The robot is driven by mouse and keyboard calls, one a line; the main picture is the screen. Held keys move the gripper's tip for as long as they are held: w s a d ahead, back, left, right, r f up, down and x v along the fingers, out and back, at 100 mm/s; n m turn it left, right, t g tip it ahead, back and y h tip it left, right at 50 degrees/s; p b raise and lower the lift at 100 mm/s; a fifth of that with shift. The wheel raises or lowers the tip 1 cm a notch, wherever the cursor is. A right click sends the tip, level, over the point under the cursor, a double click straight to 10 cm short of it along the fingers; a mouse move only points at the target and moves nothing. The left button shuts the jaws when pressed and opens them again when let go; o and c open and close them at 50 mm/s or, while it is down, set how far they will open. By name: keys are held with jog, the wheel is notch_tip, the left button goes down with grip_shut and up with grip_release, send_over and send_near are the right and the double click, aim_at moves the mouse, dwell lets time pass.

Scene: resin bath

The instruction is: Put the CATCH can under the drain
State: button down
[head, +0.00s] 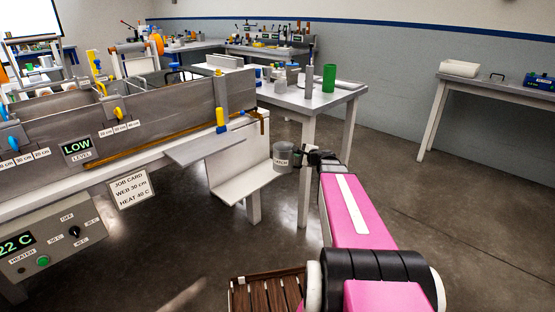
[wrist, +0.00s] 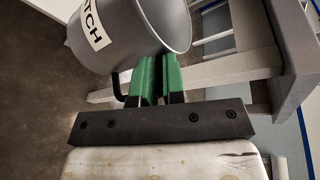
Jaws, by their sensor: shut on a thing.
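The grey CATCH can (head: 283,159) hangs in the air just right of the pale step-like shelf at the bath's end. In the wrist view the can (wrist: 120,45) looks tilted, with its white label at left and open rim at right. My gripper (head: 316,158) is shut on the can's dark handle; its green fingers (wrist: 157,78) pinch it beside the can wall. The grey bath (head: 165,112) has a blue-and-yellow tap (head: 220,120) near its right end. A brown pipe-like piece (head: 262,119) shows at that corner; I cannot tell which part is the drain opening.
The pale step-like shelf (head: 243,190) stands below the bath's right end, close to the can. A table (head: 325,98) with a green cylinder (head: 329,78) stands behind the can. Another table (head: 495,87) is at right. The floor at right is clear.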

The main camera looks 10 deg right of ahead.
aim_at(278, 148)
jog(key=w+a, duration=0.2)
jog(key=w, duration=0.1)
jog(key=w+a, duration=0.3)
jog(key=w, duration=0.1)
jog(key=w+a, duration=0.3)
jog(key=w, duration=0.1)
jog(key=shift+w+a, duration=0.1)
jog(key=shift+w, duration=0.05)
notch_tip(278, 148, down, 2)
jog(key=shift+f, duration=0.1)
jog(key=shift+w+a+f, duration=0.1)
jog(key=shift+f, duration=1.1)
jog(key=shift+a+f, duration=0.1)
jog(key=shift+f, duration=1.25)
jog(key=c, duration=1.2)
grip_release()
